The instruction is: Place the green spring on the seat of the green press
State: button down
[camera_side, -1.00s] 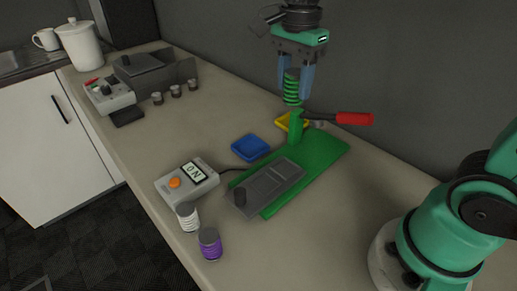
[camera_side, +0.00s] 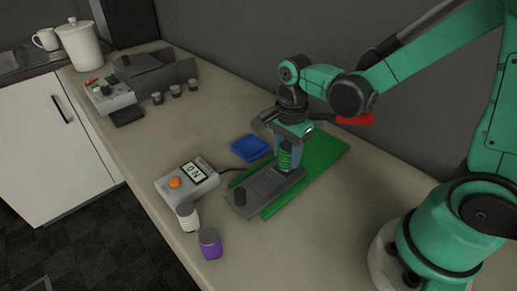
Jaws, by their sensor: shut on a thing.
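The green spring (camera_side: 285,159) is upright between the fingers of my gripper (camera_side: 287,165), which is shut on it. The spring's lower end is at or just above the grey plate of the green press; I cannot tell whether it touches. The green press (camera_side: 320,157) lies on the counter as a flat green base with a dark grey plate (camera_side: 262,187) along its near side. My gripper and wrist hide the press's upright post and part of its lever. The red lever handle (camera_side: 357,119) shows behind my wrist.
A blue tray (camera_side: 250,147) is left of my gripper. A grey display box (camera_side: 188,181) with an orange button stands left of the press. A white spring (camera_side: 187,216) and a purple spring (camera_side: 210,243) stand near the front edge.

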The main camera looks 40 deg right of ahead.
jog(key=shift+f, duration=0.25)
jog(key=shift+f, duration=0.1)
jog(key=shift+c, duration=2)
grip_release()
